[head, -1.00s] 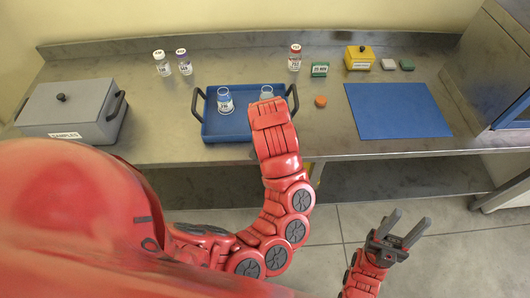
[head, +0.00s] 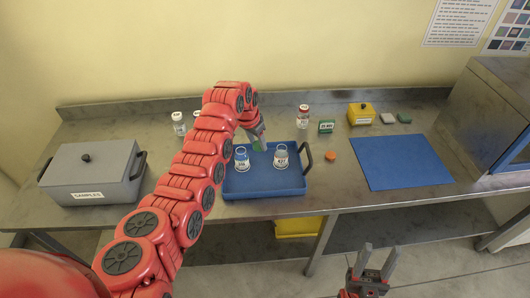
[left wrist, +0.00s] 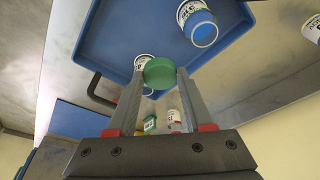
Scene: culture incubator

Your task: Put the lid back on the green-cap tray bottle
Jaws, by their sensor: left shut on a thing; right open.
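The green cap (left wrist: 160,71) is pinched between the fingertips of my left gripper (left wrist: 160,80). In the head view the left gripper (head: 258,138) is over the back of the blue tray (head: 265,188), with the cap (head: 259,146) partly showing. Two uncapped clear bottles stand upright in the tray: a left one (head: 241,158) and a right one (head: 281,156). In the left wrist view the cap overlaps one bottle (left wrist: 144,60), apart from it as far as I can tell; the other bottle (left wrist: 198,24) is clear of the gripper. My right gripper (head: 371,262) is open and empty, in front of the bench.
An orange cap (head: 330,141) lies right of the tray, near a blue mat (head: 400,163). A grey samples box (head: 92,172) is at left. White-capped bottles (head: 179,124) are partly behind my arm.

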